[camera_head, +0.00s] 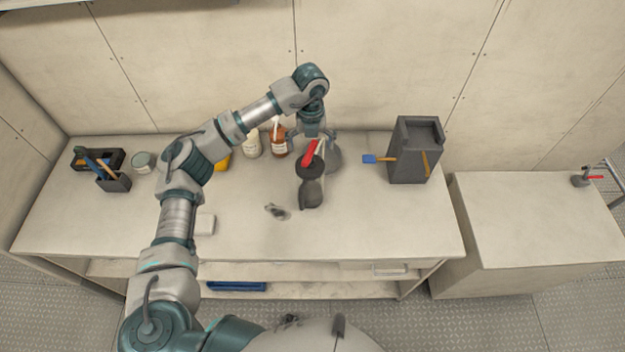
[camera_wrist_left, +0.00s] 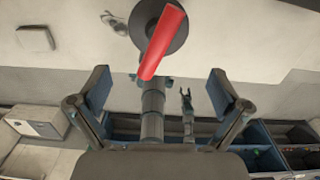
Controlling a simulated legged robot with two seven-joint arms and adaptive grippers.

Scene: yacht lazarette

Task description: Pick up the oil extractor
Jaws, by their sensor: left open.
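The oil extractor, as I take it, is a dark grey rounded body (camera_head: 311,192) with a disc on top and a red handle. It stands on the workbench right of centre. In the left wrist view, the red handle (camera_wrist_left: 164,42) lies between the fingers and ahead of them, with the dark disc behind it. My left gripper (camera_head: 316,142) is open and empty, just behind and above the handle. Its two fingers (camera_wrist_left: 160,85) are spread wide. A small forked shape (camera_wrist_left: 187,97) beyond looks like my right gripper; its opening is unclear.
Bottles (camera_head: 278,141) stand behind, left of the extractor. A dark grey block (camera_head: 412,150) and blue-ended tool (camera_head: 370,159) are to the right. A black organiser (camera_head: 98,158) sits far left.

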